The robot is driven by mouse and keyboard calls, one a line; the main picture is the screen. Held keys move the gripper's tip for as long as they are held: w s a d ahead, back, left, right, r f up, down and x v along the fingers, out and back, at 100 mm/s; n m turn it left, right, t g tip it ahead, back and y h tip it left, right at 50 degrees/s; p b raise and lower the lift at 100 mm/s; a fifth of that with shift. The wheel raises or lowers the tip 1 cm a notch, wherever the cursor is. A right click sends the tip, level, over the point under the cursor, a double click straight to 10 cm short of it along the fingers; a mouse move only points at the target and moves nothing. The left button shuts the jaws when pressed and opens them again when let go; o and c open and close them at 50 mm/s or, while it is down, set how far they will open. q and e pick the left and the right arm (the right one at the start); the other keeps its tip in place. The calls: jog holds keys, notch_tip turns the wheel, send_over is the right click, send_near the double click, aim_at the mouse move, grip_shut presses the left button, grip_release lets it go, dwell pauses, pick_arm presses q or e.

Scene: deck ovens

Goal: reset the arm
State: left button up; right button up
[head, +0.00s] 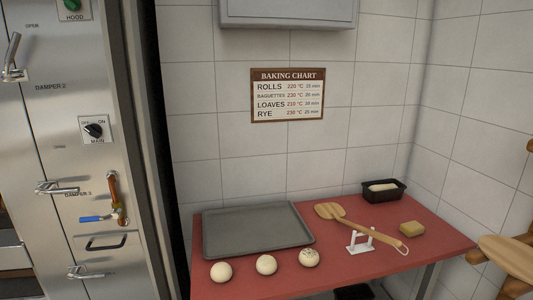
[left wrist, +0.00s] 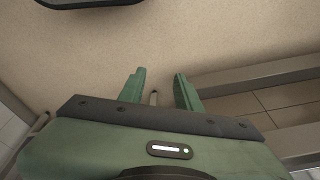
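My left gripper (left wrist: 160,72) shows in the left wrist view, with its two green fingers apart and nothing seen held between them. Behind the fingers is a plain beige surface. Neither gripper shows in the head view, and my right gripper is in no view.
The steel oven front (head: 75,150) with levers and a blue-handled valve (head: 95,218) stands at left.

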pick_arm(q)
jog(key=s+a+f+g, duration=0.1)
jog(key=s+a+f, duration=0.2)
jog(key=s+f, duration=1.4)
jog(key=shift+s+f, duration=0.25)
jog(key=shift+f, duration=0.1)
